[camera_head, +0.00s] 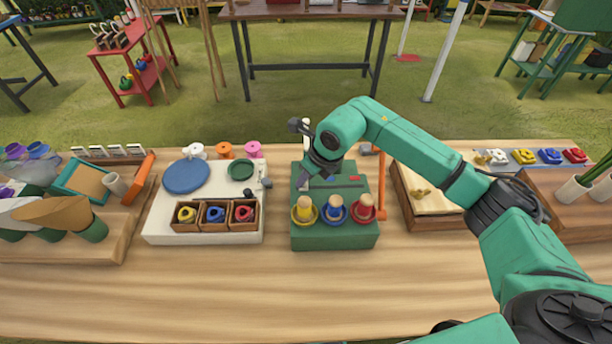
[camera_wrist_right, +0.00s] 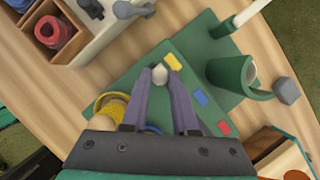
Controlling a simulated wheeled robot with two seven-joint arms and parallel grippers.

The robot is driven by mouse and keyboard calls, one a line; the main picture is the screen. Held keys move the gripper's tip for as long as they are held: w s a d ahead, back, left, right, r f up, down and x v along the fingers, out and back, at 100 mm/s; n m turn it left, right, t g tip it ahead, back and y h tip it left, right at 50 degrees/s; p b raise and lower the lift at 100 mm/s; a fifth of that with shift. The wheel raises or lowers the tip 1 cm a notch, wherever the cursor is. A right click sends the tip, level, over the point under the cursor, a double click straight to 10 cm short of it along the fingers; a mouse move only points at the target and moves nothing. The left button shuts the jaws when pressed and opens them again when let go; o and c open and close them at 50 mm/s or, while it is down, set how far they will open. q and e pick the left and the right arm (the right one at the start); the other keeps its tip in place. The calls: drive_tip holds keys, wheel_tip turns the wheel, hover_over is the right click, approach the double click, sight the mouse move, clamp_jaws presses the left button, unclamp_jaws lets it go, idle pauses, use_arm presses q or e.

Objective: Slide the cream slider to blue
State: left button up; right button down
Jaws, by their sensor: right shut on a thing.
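The green board (camera_head: 335,240) stands mid-table in the head view. It carries a yellow mark (camera_wrist_right: 173,62), a blue mark (camera_wrist_right: 200,97) and a red mark (camera_wrist_right: 224,128) in a row, seen in the right wrist view. The cream slider (camera_wrist_right: 160,73) is a small pale knob beside the yellow mark, between the fingertips of my right gripper (camera_wrist_right: 160,76). In the head view my right gripper (camera_head: 304,180) points down at the board's left side, shut on the slider and largely hiding it. My left gripper is not in view.
Yellow, blue and red cups with pegs (camera_head: 335,209) line the board's front. A white board (camera_head: 205,237) with wooden boxes stands left. An orange post (camera_head: 382,185) rises at the right. The front of the table (camera_head: 270,290) is clear.

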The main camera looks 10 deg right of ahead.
sight(327, 184)
drive_tip(key=shift+r, duration=0.1)
idle(0.7)
drive_tip(key=shift+d, duration=0.3)
drive_tip(key=d+b, duration=0.1)
drive_tip(key=d, duration=0.2)
drive_tip(key=d+b, duration=0.1)
drive_tip(key=shift+s+d+f+b, duration=0.15)
drive_tip(key=shift+s+f+b, duration=0.05)
drive_tip(key=shift+s+b, duration=0.2)
drive_tip(key=shift+s+d+r, duration=0.1)
drive_tip(key=shift+s+d, duration=0.05)
drive_tip(key=shift+d, duration=0.45)
drive_tip(key=shift+s+d+r, duration=0.1)
drive_tip(key=shift+d, duration=0.6)
drive_tip(key=shift+a, duration=0.3)
drive_tip(key=c, duration=0.7)
unclamp_jaws()
drive_tip(key=shift+a, duration=0.1)
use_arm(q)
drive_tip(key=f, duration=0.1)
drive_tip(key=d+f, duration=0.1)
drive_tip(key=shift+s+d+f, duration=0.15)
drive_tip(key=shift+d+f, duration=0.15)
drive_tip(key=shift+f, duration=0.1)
use_arm(e)
drive_tip(key=shift+d, duration=0.2)
